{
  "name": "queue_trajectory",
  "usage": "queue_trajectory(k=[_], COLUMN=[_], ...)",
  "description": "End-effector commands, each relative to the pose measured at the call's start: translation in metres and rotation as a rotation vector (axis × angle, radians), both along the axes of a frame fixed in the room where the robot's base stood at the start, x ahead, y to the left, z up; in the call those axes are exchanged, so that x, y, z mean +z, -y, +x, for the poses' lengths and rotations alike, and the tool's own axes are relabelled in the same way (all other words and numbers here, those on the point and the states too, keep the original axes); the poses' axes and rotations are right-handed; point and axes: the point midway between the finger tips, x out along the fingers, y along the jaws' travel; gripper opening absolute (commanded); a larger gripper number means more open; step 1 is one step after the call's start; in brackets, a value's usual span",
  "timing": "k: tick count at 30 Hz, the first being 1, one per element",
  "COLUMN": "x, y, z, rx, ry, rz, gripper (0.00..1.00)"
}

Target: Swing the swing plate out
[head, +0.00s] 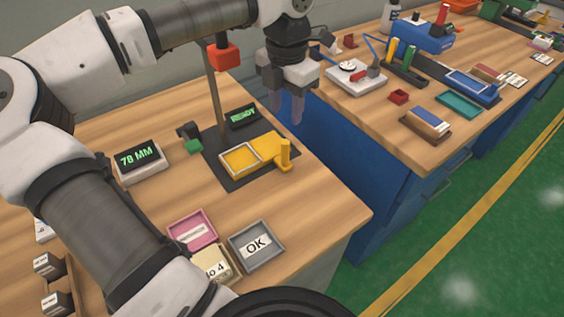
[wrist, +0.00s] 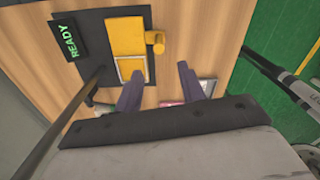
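The yellow swing plate (head: 262,151) lies on a dark base plate (head: 235,180) on the near bench, with an upright yellow knob (head: 285,154) at its right end. A pale-framed square window (head: 240,159) sits at its left end. In the wrist view the swing plate (wrist: 126,38) and its knob (wrist: 155,42) are beyond the fingertips. My gripper (head: 288,112) hangs above and beyond the plate in the head view, fingers pointing down. In the wrist view my gripper (wrist: 159,85) has its two fingers apart with nothing between them, and it touches neither plate nor knob.
A thin post carrying a red block (head: 223,57) rises behind the base plate. A READY display (head: 243,117) and a 78 MM display (head: 141,159) stand nearby. Pink (head: 192,230) and grey OK (head: 256,246) trays sit in front. A second bench (head: 455,125) stands right, across a gap.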

Motion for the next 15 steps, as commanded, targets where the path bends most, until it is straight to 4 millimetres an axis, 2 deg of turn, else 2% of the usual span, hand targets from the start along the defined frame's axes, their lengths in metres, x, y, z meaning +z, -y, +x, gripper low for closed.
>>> queue_trajectory(k=[8, 15], x=[-0.024, -0.074], y=[0.0, 0.0], z=[0.0, -0.001], rx=[-0.001, -0.001], ry=[-0.004, -0.006], rz=[-0.001, -0.002], gripper=[0.4, 0.4])
